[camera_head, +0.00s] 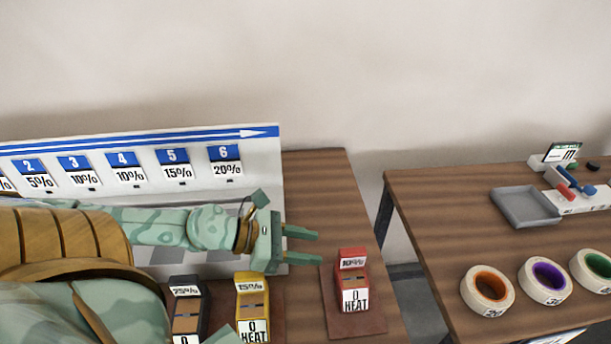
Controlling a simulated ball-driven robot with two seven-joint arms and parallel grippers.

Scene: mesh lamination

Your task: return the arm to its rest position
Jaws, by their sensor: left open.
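My left arm comes in from the left, green and brown, and reaches across the front of the white numbered board (262,140). My left gripper (318,247) is open and points right, with nothing between its two green fingers. It is just above and left of the red HEAT block (352,290), apart from it as far as I can see. The yellow HEAT block (252,308) is below the gripper's wrist, and a black block (187,312) is left of that. My right gripper does not show.
A second wooden table (440,225) stands at the right across a gap. It holds a grey tray (526,207) and orange (488,290), purple (545,281) and green (594,270) tape rolls. The left table's back right corner (318,190) is bare.

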